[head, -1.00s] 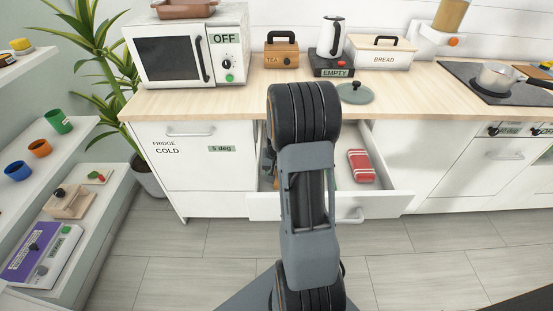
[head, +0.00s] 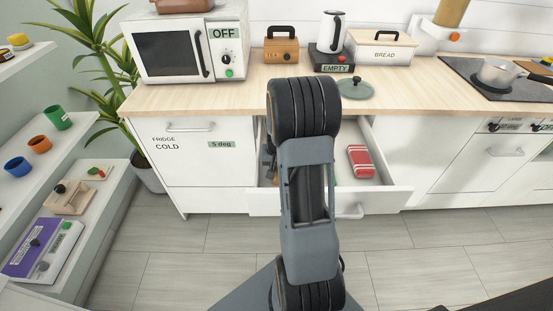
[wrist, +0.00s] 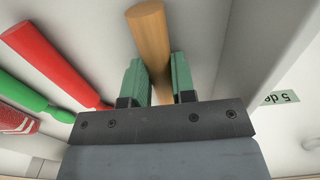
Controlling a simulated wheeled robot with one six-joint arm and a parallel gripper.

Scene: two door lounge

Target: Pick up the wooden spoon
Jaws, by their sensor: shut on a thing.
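In the wrist view, the wooden spoon (wrist: 150,40) shows as a round, plain tan handle. My gripper (wrist: 158,64) is shut on it, with one green finger on each side of the handle. The spoon's other end is hidden behind the gripper body.
The drawer walls are close around. A wooden counter (head: 200,98) is above.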

